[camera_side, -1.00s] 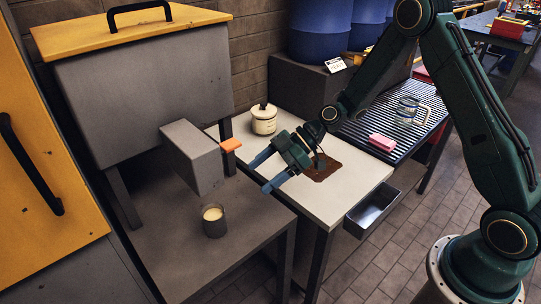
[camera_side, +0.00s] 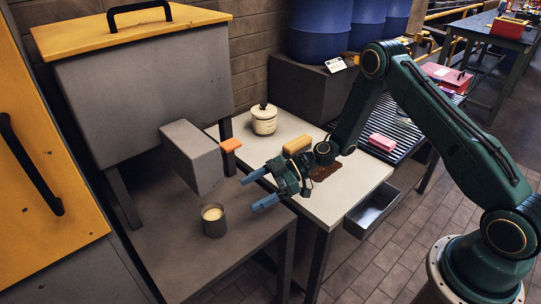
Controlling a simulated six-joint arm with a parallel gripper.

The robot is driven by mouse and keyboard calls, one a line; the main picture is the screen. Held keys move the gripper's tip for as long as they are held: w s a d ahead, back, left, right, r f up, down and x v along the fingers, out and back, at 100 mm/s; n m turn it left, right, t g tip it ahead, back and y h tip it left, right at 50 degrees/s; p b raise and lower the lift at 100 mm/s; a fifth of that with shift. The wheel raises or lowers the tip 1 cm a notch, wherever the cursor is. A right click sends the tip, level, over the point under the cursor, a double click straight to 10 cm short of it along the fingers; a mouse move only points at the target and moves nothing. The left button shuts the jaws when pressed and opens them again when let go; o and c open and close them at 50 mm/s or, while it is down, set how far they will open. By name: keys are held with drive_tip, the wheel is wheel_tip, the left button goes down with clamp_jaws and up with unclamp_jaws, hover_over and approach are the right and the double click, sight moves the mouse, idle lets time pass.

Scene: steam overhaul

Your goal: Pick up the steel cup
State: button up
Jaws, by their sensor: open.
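The steel cup (camera_side: 214,222) is a dark grey cylinder with a pale cream filling showing at its top. It stands upright on the low grey table at the left, below the box-shaped spout. My gripper (camera_side: 247,192) is open and empty, its two blue fingers apart and pointing left toward the cup. It is up and to the right of the cup, apart from it, over the near left edge of the white table.
The grey spout (camera_side: 191,157) with an orange tab (camera_side: 230,145) juts out above and behind the cup. A cream lidded pot (camera_side: 264,119) stands on the white table (camera_side: 345,202). A tan block (camera_side: 297,145) shows behind my gripper. A pink block (camera_side: 382,142) lies on the slatted rack.

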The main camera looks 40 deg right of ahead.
sight(222, 208)
drive_tip(key=x, duration=0.7)
drive_tip(key=shift+a, duration=0.2)
drive_tip(key=shift+s+x, duration=0.2)
drive_tip(key=shift+x, duration=2.4)
drive_tip(key=shift+a, duration=0.1)
drive_tip(key=shift+r, duration=0.1)
drive_tip(key=c, duration=1.4)
drive_tip(key=shift+o, duration=0.2)
drive_tip(key=shift+r, duration=0.1)
